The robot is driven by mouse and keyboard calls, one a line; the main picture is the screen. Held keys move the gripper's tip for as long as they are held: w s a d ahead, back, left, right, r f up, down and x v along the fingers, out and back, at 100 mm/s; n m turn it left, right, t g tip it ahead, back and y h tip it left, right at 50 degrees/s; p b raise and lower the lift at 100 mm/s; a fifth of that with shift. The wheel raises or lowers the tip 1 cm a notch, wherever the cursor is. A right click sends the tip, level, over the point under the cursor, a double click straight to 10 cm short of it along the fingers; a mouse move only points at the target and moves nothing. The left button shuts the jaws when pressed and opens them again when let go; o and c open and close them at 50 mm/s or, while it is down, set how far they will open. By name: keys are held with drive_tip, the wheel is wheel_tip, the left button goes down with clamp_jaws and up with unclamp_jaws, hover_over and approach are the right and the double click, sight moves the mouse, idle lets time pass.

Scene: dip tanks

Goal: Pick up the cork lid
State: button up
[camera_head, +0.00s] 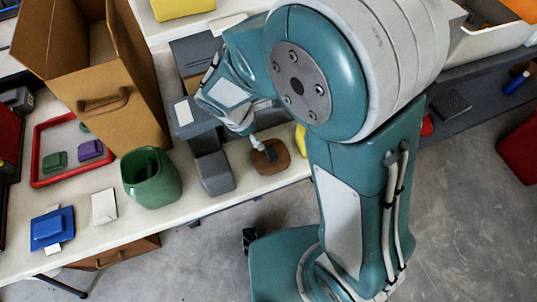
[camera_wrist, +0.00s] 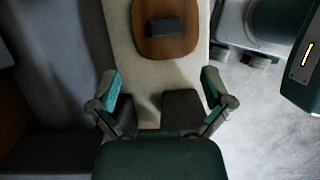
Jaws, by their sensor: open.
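The cork lid (camera_head: 271,160) is a brown, rounded-square piece with a dark block-shaped knob on top. It lies flat on the pale bench near the front edge, beside my arm. In the wrist view the cork lid (camera_wrist: 178,46) is at the top centre, its far edge cut off by the frame. My gripper (camera_wrist: 163,100) is open and empty, its two fingers spread wide. The lid lies beyond the fingertips in that view, not between them. In the head view my gripper is mostly hidden by my arm, with a small part close to the lid.
Grey blocks (camera_head: 214,173) stand just left of the lid, with a green bin (camera_head: 151,178) further left. A tall cardboard box (camera_head: 118,110) stands behind the bin. A red-rimmed tray (camera_head: 36,150), a blue item (camera_head: 52,229) and a white card (camera_head: 104,206) lie at left.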

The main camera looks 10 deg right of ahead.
hover_over(270, 151)
drive_tip(key=a, duration=0.2)
drive_tip(key=shift+n, duration=0.3)
wheel_tip(270, 151, down, 5)
drive_tip(key=shift+d+f, duration=0.1)
drive_tip(key=shift+f, duration=0.65)
drive_tip(key=x, duration=0.5)
drive_tip(key=shift+s+d, duration=0.1)
drive_tip(key=shift+s, duration=0.1)
drive_tip(key=c, duration=1.1)
